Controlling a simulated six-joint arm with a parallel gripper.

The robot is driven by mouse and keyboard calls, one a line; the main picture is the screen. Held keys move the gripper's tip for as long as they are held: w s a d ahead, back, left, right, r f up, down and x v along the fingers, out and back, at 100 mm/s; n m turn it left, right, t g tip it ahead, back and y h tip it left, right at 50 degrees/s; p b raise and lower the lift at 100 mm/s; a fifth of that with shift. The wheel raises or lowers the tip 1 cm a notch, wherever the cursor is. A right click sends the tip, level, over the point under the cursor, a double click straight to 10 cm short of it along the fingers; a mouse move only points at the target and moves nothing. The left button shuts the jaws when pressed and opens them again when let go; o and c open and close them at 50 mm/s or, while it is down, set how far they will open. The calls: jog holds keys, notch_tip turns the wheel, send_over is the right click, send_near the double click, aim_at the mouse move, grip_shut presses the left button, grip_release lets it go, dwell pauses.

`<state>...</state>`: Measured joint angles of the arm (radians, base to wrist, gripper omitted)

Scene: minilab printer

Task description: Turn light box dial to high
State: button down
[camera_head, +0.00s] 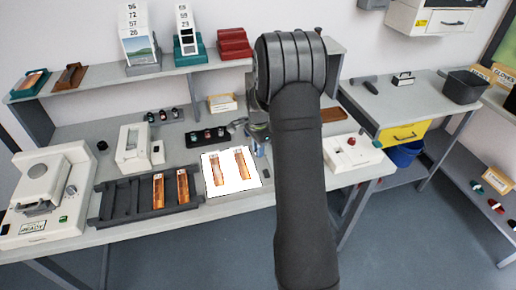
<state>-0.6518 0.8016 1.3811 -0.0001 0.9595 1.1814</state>
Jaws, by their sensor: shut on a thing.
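The light box (231,187) is on the main bench. Its top glows bright white, with two orange film strips (241,163) lying on it. My gripper (261,150) is at the back right corner of the light box, pointing down and partly hidden behind my dark arm. It is shut on what appears to be the light box dial. The dial itself is too small and covered to make out, so its setting cannot be read.
A dark tray (110,204) with orange strips sits left of the light box. A black rack of small bottles (208,137) stands behind it. A white device with a red knob (352,147) stands to the right. A shelf (190,68) spans the back.

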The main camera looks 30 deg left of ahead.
jog(key=shift+r, duration=0.1)
dwell(0.3)
jog(key=c, duration=1.3)
grip_release()
jog(key=shift+o, duration=0.2)
notch_tip(320, 180, up, 17)
jog(key=shift+r, duration=0.2)
notch_tip(320, 180, down, 18)
jog(key=shift+r, duration=0.2)
